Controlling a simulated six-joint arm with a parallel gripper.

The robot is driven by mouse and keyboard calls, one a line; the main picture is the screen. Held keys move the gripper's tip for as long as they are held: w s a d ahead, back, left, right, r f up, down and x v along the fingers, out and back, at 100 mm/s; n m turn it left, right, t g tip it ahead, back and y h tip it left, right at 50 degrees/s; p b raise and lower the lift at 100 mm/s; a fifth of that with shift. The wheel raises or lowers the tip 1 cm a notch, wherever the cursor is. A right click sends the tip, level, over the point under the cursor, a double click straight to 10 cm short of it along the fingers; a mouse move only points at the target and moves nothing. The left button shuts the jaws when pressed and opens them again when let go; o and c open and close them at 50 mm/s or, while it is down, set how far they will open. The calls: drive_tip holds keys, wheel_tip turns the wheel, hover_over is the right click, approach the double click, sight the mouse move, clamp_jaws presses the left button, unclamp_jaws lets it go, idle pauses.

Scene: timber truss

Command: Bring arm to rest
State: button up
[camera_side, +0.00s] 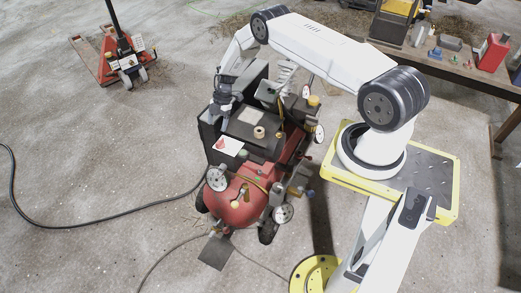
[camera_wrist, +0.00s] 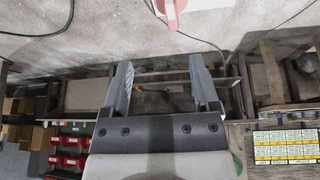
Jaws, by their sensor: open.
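My gripper (camera_side: 221,106) hangs at the end of my white arm, over the left side of a red and black wheeled machine (camera_side: 236,204) with gauges, in the side view. Its fingers are small and dark there, and I cannot tell whether they touch the machine. In the wrist view my gripper (camera_wrist: 161,80) has its two grey fingers spread wide apart. Nothing is held between them.
A red pallet jack (camera_side: 122,62) stands at the back left. A wooden bench (camera_side: 462,70) with a red can (camera_side: 492,52) is at the back right. A black hose (camera_side: 90,222) lies on the floor. The wrist view shows red bins (camera_wrist: 70,141). Floor at left is mostly clear.

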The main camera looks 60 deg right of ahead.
drive_tip(key=w+a+r+m+t+h, duration=0.1)
drive_tip(key=w+a+r+m+t, duration=0.15)
drive_tip(key=r, duration=0.45)
drive_tip(key=w+a+r+m+t+h, duration=0.1)
drive_tip(key=a+r+m+t, duration=0.15)
drive_tip(key=r, duration=0.55)
drive_tip(key=w+a+r+m+t+h, duration=0.1)
drive_tip(key=w+a+r+m+t, duration=0.15)
drive_tip(key=r, duration=0.45)
drive_tip(key=s+a+r+m+g, duration=0.2)
drive_tip(key=s+a+m, duration=0.1)
drive_tip(key=s, duration=0.6)
drive_tip(key=s+a+r+m+g+h, duration=0.1)
drive_tip(key=s+a+r+m+g, duration=0.1)
drive_tip(key=s, duration=0.8)
drive_tip(key=s+a+r+m+g, duration=0.2)
drive_tip(key=s+a+r+m, duration=0.1)
drive_tip(key=s, duration=0.6)
drive_tip(key=shift+s+a+m+h, duration=0.2)
drive_tip(key=shift+a+m+h, duration=0.15)
drive_tip(key=shift+m, duration=0.4)
